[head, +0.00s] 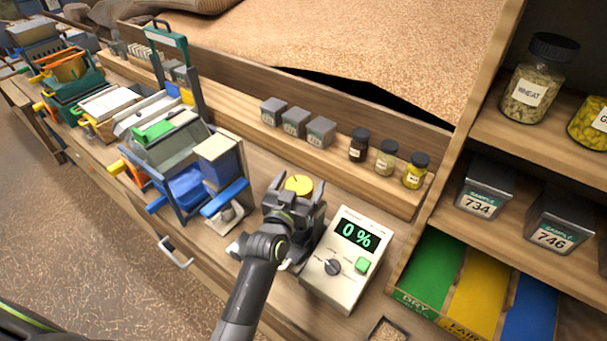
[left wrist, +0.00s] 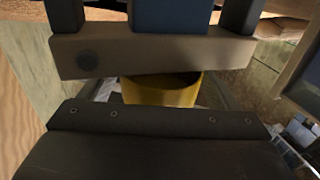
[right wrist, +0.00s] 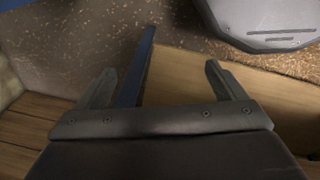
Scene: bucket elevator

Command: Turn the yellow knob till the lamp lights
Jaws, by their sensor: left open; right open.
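The yellow knob (head: 298,184) shows in the head view as a round yellow top with a dark line across it. My left gripper (head: 296,197) is open at the knob, with a finger on either side of it; contact cannot be told. In the left wrist view the knob's yellow side (left wrist: 162,90) shows beyond the gripper's palm, partly covered by a beige bar, and the fingers are not clear. My right gripper (right wrist: 160,82) is open and empty in the right wrist view, away from the knob. I cannot make out a lit lamp.
A white meter (head: 340,260) reading 0 % with a dark dial and green button stands right of my left gripper. A blue and grey machine (head: 180,165) stands left. Small jars (head: 387,160) line the ledge behind. A shelf (head: 540,125) stands right.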

